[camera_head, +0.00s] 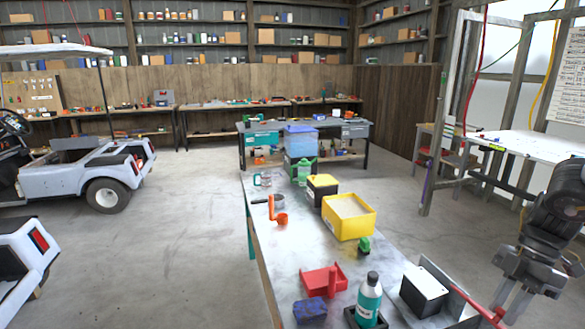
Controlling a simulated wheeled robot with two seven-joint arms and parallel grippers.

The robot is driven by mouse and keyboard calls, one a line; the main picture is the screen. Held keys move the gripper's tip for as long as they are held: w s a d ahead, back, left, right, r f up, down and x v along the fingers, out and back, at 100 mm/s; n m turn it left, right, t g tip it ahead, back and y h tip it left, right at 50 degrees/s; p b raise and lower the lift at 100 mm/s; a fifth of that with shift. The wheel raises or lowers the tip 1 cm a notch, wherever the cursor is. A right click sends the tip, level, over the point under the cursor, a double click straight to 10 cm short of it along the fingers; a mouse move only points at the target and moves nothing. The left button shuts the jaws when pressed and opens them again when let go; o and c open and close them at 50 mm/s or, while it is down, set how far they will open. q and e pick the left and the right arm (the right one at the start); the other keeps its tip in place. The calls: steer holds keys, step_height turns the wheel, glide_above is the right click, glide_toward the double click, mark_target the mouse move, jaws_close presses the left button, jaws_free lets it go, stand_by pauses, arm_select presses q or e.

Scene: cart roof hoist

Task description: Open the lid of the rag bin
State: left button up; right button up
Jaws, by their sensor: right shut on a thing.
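My right gripper (510,305) is at the lower right, pointing down beside the bench's right edge. Its jaws are shut by a red bar (488,314), which runs up and left from the fingers. The contact is partly hidden by the fingers. Just left of the bar is a dark box with a pale top (424,290) and a thin grey upright plate behind it. I cannot tell for certain which thing is the rag bin or how its lid stands. My left gripper is out of view.
On the long bench (300,240) stand a green bottle (369,300), a red tray (323,280), a blue block (310,311), a yellow bin (348,216) and an orange tool (277,214). A white cart (90,170) is at left. The floor (190,230) between is clear.

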steer(key=shift+w+d+r+p, duration=0.25)
steer(key=shift+d+r+p, duration=0.25)
steer(key=shift+d+r, duration=0.25)
steer(key=shift+w+d+r, duration=0.1)
steer(key=shift+d+r, duration=0.05)
steer(key=shift+d, duration=0.25)
steer(key=shift+r+p, duration=0.1)
steer(key=shift+p, duration=0.2)
steer(key=shift+w+d+r+p, duration=0.15)
steer(key=shift+d+r+p, duration=0.2)
steer(key=shift+d, duration=0.15)
steer(key=shift+w+d+r+p, duration=0.15)
steer(key=shift+d+r+p, duration=0.2)
steer(key=shift+d, duration=0.1)
steer(key=shift+w+d, duration=0.1)
steer(key=shift+d, duration=0.3)
steer(key=shift+r, duration=0.1)
